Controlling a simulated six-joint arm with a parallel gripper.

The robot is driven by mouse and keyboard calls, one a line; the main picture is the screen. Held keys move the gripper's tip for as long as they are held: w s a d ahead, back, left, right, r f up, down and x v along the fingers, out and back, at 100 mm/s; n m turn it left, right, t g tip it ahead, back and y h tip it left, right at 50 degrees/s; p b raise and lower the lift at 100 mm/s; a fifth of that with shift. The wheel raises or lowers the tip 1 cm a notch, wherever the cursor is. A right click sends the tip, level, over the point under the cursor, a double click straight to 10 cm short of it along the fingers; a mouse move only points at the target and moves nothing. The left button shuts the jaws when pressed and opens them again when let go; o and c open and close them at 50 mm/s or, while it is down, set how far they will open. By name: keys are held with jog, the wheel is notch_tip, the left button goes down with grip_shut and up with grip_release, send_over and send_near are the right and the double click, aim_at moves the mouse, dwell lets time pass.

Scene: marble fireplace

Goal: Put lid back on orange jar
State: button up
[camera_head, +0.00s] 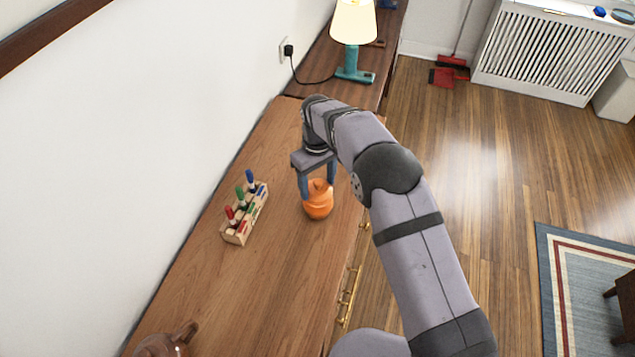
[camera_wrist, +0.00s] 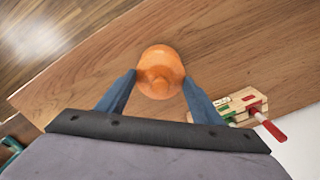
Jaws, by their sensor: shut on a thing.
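The orange jar (camera_head: 318,209) stands upright on the wooden cabinet top, near its right edge. Its orange lid (camera_head: 319,186) is at the jar's mouth, between the fingers of my gripper (camera_head: 317,191). In the wrist view the round lid (camera_wrist: 158,73) with its knob is seen from above, between the blue fingertips of my gripper (camera_wrist: 160,79). My gripper points down and is shut on the lid. The lid covers most of the jar in the wrist view. I cannot tell whether it is fully seated or slightly above the rim.
A wooden rack (camera_head: 243,215) with several coloured markers stands left of the jar. A teal lamp (camera_head: 354,50) is at the back, and a brown teapot (camera_head: 170,342) at the front left. The cabinet top (camera_head: 265,285) is clear in front of the jar.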

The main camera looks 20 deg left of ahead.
dwell(0.3)
jog(key=o, duration=1.6)
jog(key=shift+r+p, duration=2.4)
jog(key=shift+r, duration=1.1)
grip_shut()
